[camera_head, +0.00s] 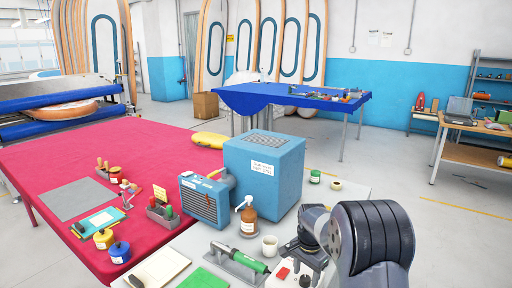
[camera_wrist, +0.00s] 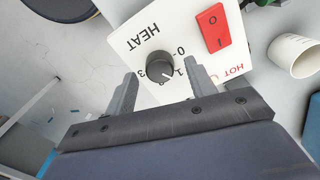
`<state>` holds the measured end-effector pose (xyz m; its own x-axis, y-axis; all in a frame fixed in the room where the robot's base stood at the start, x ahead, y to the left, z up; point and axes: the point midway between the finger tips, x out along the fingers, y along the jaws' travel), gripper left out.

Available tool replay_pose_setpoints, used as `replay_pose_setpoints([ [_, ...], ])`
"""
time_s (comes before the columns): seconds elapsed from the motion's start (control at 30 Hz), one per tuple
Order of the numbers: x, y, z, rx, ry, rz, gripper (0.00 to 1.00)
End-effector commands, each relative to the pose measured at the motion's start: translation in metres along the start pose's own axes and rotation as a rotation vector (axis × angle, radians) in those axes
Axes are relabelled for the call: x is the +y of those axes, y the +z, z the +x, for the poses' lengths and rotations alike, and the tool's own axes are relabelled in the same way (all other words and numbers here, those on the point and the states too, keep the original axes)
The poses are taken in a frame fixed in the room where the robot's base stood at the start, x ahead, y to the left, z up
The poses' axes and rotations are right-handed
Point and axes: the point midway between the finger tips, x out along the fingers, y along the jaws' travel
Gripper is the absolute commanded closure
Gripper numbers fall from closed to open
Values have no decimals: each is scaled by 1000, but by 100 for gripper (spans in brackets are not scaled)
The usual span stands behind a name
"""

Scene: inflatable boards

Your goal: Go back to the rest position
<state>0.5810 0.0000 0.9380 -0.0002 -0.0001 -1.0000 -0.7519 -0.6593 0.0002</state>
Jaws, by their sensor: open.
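My gripper (camera_wrist: 160,72) is open and empty in the wrist view, its two grey fingers spread apart. A black knob (camera_wrist: 159,66) on a white control panel (camera_wrist: 190,30) marked HEAT and HOT appears between the fingertips. I cannot tell whether the fingers straddle it or are above it. A red rocker switch (camera_wrist: 212,27) is on the same panel. In the head view my dark arm reaches in from the lower right over the grey bench, with my gripper (camera_head: 298,248) low above the panel, of which the red switch (camera_head: 283,272) shows.
A red-topped table (camera_head: 120,150) lies to the left. Open floor (camera_head: 420,215) is at the right.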

Motion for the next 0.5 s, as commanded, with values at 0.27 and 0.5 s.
replay_pose_setpoints([
  [0.27, 0, 0, 9, 0, 0, -35, 47],
  [0.5, 0, 0, 9, 0, 0, -38, 47],
])
